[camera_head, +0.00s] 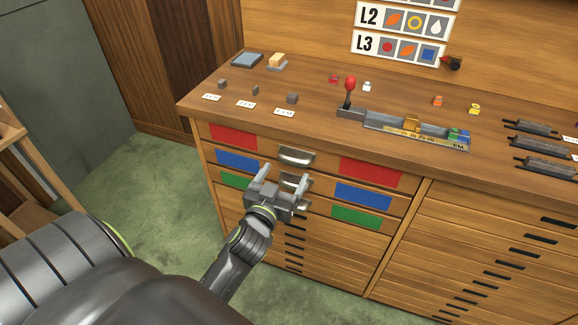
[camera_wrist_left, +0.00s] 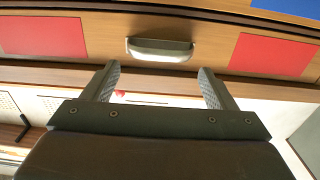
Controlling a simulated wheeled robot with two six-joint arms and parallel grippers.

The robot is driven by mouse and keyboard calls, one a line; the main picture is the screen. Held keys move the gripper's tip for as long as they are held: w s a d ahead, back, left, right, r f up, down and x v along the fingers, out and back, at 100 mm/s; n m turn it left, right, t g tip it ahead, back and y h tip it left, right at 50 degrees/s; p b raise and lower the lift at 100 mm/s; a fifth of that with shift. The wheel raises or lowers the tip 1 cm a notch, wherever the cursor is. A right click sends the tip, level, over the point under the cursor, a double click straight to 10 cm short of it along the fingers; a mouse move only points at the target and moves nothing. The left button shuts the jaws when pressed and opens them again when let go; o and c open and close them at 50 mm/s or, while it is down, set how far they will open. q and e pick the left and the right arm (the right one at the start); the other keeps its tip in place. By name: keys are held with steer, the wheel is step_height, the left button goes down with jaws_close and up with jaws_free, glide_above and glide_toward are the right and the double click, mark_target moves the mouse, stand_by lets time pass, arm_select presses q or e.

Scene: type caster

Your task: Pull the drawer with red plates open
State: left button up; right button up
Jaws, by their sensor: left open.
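The drawer with red plates (camera_head: 325,159) is the top one in the left column of the wooden cabinet and looks shut. Its metal cup handle (camera_head: 297,156) sits between the two red plates. My left gripper (camera_head: 284,176) is open and empty in front of the drawers, just below and in front of that handle in the picture. In the left wrist view the handle (camera_wrist_left: 160,49) lies ahead of the open fingers (camera_wrist_left: 159,75), centred between them and apart from them. My right gripper is not in view.
Below are drawers with blue plates (camera_head: 362,196) and green plates (camera_head: 356,217); my gripper partly hides their handles. The cabinet top (camera_head: 240,120) holds small blocks, a red-knobbed lever (camera_head: 349,90) and a type holder (camera_head: 415,131). Green floor (camera_head: 160,180) is free at left.

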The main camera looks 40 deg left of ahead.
mark_target(292, 162)
arm_select(q)
steer(key=shift+x, duration=2)
steer(key=c, duration=1.2)
steer(key=shift+c, duration=0.2)
